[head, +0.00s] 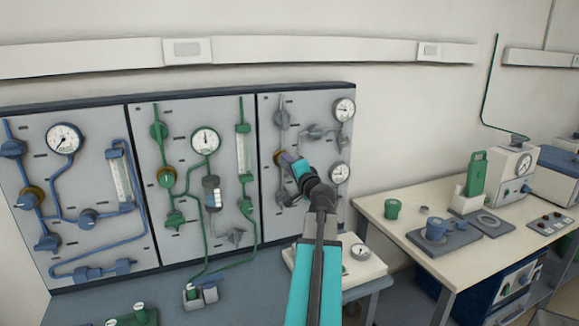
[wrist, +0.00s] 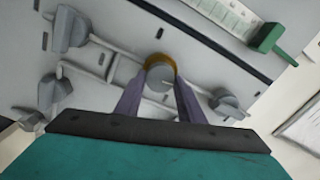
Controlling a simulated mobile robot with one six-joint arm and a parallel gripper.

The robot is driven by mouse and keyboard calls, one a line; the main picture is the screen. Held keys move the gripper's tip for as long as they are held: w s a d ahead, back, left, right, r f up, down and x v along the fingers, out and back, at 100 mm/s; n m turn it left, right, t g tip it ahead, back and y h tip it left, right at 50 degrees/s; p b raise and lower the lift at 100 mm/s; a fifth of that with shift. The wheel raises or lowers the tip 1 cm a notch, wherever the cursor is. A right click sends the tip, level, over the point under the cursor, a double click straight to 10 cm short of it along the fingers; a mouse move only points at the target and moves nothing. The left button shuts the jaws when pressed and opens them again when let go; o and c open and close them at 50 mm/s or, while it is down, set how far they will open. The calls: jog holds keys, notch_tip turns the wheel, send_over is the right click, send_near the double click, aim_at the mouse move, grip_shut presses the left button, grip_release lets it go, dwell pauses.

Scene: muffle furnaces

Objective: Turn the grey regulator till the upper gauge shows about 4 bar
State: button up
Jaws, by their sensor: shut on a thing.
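The grey regulator (wrist: 160,76), a round knob with a brass ring behind it, sits between the two fingers of my gripper (wrist: 158,90) in the wrist view. The fingers are shut on its sides. In the head view my gripper (head: 288,160) reaches the right-hand panel (head: 268,225) and hides most of the regulator; its brass ring (head: 277,156) shows at the left. The upper gauge (head: 344,108) is a white dial at the panel's top right. Its needle is too small to read surely. A lower gauge (head: 340,172) hangs below it.
Grey valve handles (head: 281,119) sit above and below the regulator on the same panel. The middle panel (head: 150,108) has green piping. A bench (head: 385,215) with lab equipment stands at the right, and a white device (head: 350,262) with a dial stands below the panel.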

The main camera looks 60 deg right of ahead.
jog(key=m+p, duration=0.1)
jog(key=m, duration=0.4)
jog(key=shift+s+d, duration=0.1)
jog(key=shift+f, duration=0.1)
dwell(0.4)
jog(key=o, duration=1)
jog(key=shift+o, duration=0.2)
jog(key=b+v, duration=0.3)
jog(key=v, duration=0.5)
jog(key=shift+s+a, duration=0.15)
jog(key=shift+a, duration=0.1)
